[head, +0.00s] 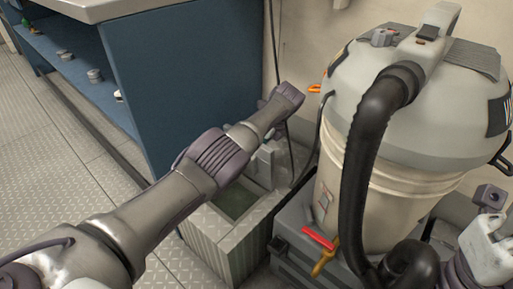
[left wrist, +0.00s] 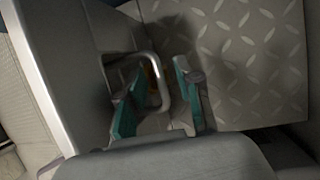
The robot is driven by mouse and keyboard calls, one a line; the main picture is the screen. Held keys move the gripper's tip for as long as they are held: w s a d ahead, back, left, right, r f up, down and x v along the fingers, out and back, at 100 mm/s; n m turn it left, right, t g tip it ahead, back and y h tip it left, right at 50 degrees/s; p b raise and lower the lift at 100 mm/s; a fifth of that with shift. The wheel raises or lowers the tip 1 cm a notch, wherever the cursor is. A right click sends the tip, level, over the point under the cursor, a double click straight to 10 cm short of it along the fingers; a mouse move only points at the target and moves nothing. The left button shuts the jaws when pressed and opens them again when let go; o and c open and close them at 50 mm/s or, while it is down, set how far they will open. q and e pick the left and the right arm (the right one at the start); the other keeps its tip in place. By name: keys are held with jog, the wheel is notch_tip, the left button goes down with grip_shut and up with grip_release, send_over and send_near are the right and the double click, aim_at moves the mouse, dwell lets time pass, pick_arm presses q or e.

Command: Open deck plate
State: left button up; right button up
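My left arm reaches across the head view, and its gripper (head: 262,160) is partly hidden behind the wrist, low beside the blue cabinet. In the left wrist view, the left gripper's two teal fingers (left wrist: 158,100) are apart. A D-shaped metal handle (left wrist: 153,65) stands on a plain grey panel (left wrist: 75,65); one bar of it shows between the fingers. Contact cannot be told. A diamond-tread metal surface (left wrist: 240,55) lies beside the panel; which of these is the deck plate is unclear.
A large vacuum (head: 385,190) with a black hose (head: 362,150) stands close on the right. The blue cabinet (head: 190,85) is behind. Tread floor (head: 50,150) at left is clear.

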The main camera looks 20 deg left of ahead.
pick_arm(q)
jog(key=v, duration=0.5)
jog(key=shift+r, duration=0.3)
jog(key=shift+r, duration=0.1)
